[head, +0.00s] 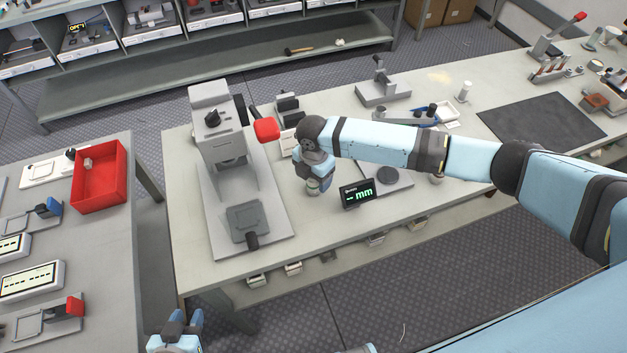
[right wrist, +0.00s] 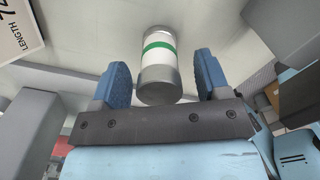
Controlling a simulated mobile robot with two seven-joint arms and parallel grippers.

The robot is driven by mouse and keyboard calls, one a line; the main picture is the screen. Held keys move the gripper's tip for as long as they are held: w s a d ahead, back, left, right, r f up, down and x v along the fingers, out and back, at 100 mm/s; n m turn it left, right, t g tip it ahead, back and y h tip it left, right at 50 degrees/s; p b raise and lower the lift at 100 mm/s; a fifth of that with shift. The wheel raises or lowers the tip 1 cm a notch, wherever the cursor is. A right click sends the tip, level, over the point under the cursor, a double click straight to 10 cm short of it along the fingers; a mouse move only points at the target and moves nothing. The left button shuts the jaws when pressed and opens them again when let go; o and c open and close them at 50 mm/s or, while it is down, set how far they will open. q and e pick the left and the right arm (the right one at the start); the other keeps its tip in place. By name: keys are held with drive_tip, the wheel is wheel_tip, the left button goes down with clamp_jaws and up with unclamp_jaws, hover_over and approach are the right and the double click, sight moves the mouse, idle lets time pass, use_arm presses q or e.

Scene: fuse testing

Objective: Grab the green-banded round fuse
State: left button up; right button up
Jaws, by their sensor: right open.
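The green-banded round fuse (right wrist: 159,62) is a white cylinder with grey metal ends and a green ring. In the right wrist view it stands between the two blue fingers of my right gripper (right wrist: 162,84). The gripper is open, with a gap showing on both sides of the fuse. In the head view my right gripper (head: 315,172) points down over the table, and the fuse's lower end (head: 313,189) shows just below it. My left gripper (head: 178,332) is at the bottom edge, far from the fuse, partly cut off; its opening is unclear.
A grey press (head: 216,145) with a red handle stands left of my right gripper. A black "mm" display (head: 358,194) sits close to its right. A red bin (head: 100,178) is on the left table. Free tabletop lies in front of the fuse.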

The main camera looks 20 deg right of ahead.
drive_tip(key=shift+f, duration=0.45)
drive_tip(key=shift+c, duration=0.2)
drive_tip(key=c, duration=1.1)
drive_tip(key=shift+o, duration=0.2)
drive_tip(key=shift+r, duration=0.15)
